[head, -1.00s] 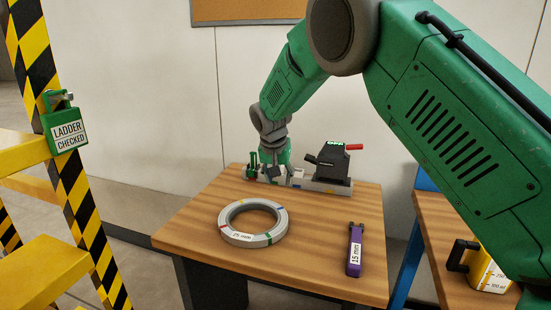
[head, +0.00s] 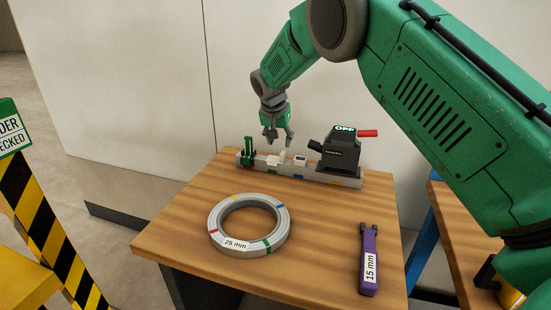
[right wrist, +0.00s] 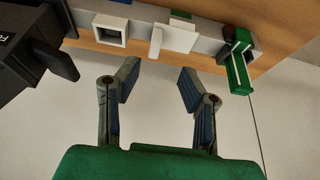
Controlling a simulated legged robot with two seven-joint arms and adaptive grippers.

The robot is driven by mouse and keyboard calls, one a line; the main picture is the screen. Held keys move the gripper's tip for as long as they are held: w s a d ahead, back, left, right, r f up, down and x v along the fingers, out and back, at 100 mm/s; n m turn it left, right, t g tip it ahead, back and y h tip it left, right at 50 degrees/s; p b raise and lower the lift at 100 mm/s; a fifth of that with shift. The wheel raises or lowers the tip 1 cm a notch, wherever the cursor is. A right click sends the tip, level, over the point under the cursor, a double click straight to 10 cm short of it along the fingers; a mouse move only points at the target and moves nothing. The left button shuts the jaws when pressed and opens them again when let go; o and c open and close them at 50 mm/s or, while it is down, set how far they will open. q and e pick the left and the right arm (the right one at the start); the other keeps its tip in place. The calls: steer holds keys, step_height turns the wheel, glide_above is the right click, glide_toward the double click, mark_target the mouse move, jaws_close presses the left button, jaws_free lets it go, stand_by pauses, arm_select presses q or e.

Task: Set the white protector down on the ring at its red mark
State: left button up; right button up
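The grey ring (head: 217,213) lies flat on the table, labelled 25 mm, with a red mark at its left and yellow, blue and green marks elsewhere. A white angled piece, which looks like the protector (right wrist: 180,38), sits on the grey rack by a green patch; it also shows in the head view (head: 276,160). My right gripper (head: 278,138) is above the rack near the protector. In the right wrist view its fingers (right wrist: 155,88) are spread and empty, apart from the white piece. My left gripper is not in view.
The rack (head: 318,178) also holds a green clip-like part (head: 248,152), a hollow white block (head: 300,160) and a black device with a red lever (head: 340,152) reading OFF. A purple 15 mm tool (head: 368,262) lies at the right. A yellow ladder (head: 30,275) stands left.

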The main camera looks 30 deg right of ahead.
mark_target(282, 153)
steer(key=d+f, duration=0.3)
steer(key=shift+w, duration=0.15)
steer(key=shift+w+a+f, duration=0.15)
steer(key=shift+a+f, duration=0.45)
steer(key=shift+w+a+f, duration=0.15)
steer(key=shift+a+f, duration=0.45)
steer(key=shift+s+d, duration=0.1)
steer(key=shift+d, duration=0.1)
steer(key=shift+d+f, duration=0.3)
steer(key=shift+d, duration=0.5)
jaws_close()
steer(key=shift+s+d, duration=0.1)
steer(key=shift+d, duration=0.05)
steer(key=shift+a+r, duration=0.1)
steer(key=shift+a, duration=0.5)
steer(key=shift+w+r, duration=0.2)
steer(key=shift+r, duration=0.1)
steer(key=r, duration=0.8)
steer(key=shift+d+r, duration=0.25)
steer(key=shift+r, duration=0.05)
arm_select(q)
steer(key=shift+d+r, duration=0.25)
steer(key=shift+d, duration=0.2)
arm_select(e)
steer(key=shift+a+r, duration=0.2)
steer(key=shift+r, duration=0.25)
